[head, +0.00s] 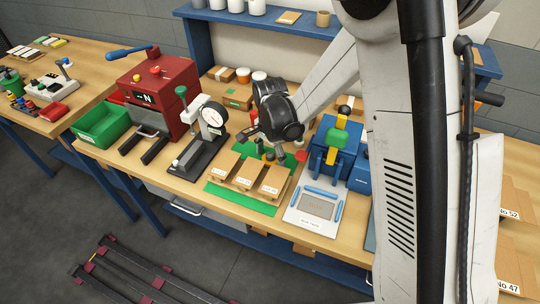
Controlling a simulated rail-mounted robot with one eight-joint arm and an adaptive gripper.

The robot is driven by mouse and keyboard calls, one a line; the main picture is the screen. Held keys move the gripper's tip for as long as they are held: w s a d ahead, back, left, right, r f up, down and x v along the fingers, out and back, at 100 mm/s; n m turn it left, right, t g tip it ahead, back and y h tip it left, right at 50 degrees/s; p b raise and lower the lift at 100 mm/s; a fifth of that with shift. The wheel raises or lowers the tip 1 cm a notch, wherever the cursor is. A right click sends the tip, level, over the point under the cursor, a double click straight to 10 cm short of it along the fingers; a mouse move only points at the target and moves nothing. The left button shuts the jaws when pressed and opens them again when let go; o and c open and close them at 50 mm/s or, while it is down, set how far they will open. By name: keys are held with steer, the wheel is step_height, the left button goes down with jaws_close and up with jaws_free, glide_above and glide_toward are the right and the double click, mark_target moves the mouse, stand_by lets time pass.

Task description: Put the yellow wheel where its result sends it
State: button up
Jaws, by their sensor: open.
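I cannot make out a yellow wheel for certain. A small yellow-orange piece (268,157) shows just below my gripper, behind the cardboard boxes, and its shape is too small to tell. My gripper (266,143) hangs open over the back of the green mat, pointing down; its fingertips are small and partly hidden. Three labelled cardboard boxes, left (223,168), middle (248,174) and right (274,181), stand in a row on the green mat (240,199). Their labels are too small to read.
A dial gauge (213,114) on a black stand is left of the boxes, with a red machine (155,98) and green bin (101,124) farther left. A blue fixture (331,157) with a yellow piece and a white panel (314,226) are to the right. The bench's front strip is clear.

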mark_target(270, 154)
steer(key=shift+r, duration=0.1)
steer(key=shift+o, duration=0.5)
step_height(270, 154, up, 12)
stand_by(0.5)
